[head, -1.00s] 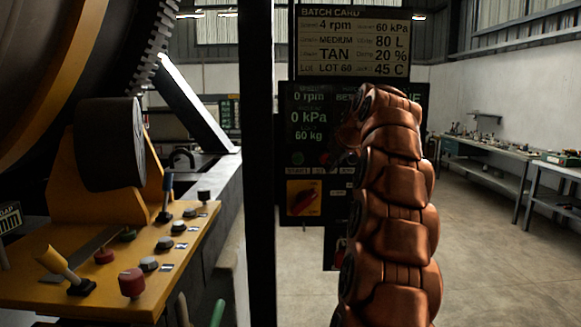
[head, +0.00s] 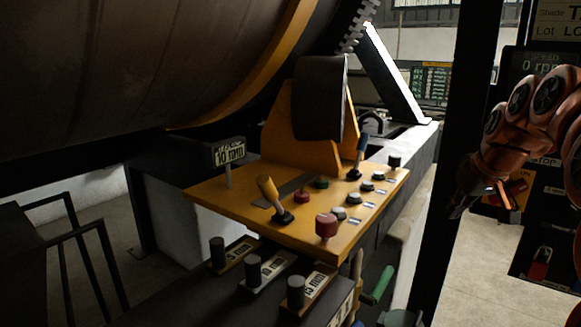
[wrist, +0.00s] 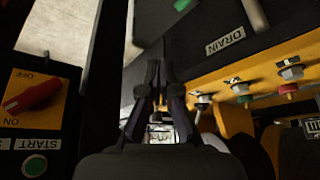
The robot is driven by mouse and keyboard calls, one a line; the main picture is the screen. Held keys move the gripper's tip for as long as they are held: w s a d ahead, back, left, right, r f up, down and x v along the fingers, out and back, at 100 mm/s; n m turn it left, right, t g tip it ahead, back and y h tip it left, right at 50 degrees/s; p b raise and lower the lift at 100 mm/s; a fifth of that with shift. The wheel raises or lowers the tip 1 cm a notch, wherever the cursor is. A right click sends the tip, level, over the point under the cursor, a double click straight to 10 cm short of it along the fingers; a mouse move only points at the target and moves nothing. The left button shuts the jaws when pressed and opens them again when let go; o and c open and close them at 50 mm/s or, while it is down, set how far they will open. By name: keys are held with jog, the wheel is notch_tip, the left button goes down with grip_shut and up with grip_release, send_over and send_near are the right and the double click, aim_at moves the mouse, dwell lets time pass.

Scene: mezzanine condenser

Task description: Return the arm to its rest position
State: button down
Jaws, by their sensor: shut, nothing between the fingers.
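My arm, copper-coloured and segmented, enters at the right edge of the head view and bends down to the left. My gripper (head: 459,201) hangs at its end, dark, in front of the black post and left of the control cabinet. In the wrist view my gripper (wrist: 153,92) has its dark fingers brought together, with nothing seen held between them. The fingertips look clear of the nearby surfaces, though the exact gap is hard to judge.
The yellow control panel (head: 245,203) with knobs and levers stands left of the gripper, below the large drum (head: 130,70). A black post (head: 462,120) is close by. The wrist view shows a red switch (wrist: 33,97) and a DRAIN label (wrist: 225,41). Floor (head: 480,270) shows at lower right.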

jog(key=s+a+f+g, duration=0.3)
jog(key=s+a+f, duration=0.55)
jog(key=s, duration=0.25)
jog(key=s+a+f+g, duration=0.2)
jog(key=s+a+f, duration=0.6)
jog(key=s, duration=0.4)
jog(key=s+a+f+g, duration=0.1)
jog(key=s+f, duration=0.4)
jog(key=s, duration=0.6)
jog(key=shift+s+a+f+m+g+h, duration=0.2)
jog(key=shift+a+m+g+h, duration=0.15)
jog(key=shift+g, duration=0.35)
jog(key=c, duration=1.8)
grip_release()
jog(key=shift+c, duration=0.2)
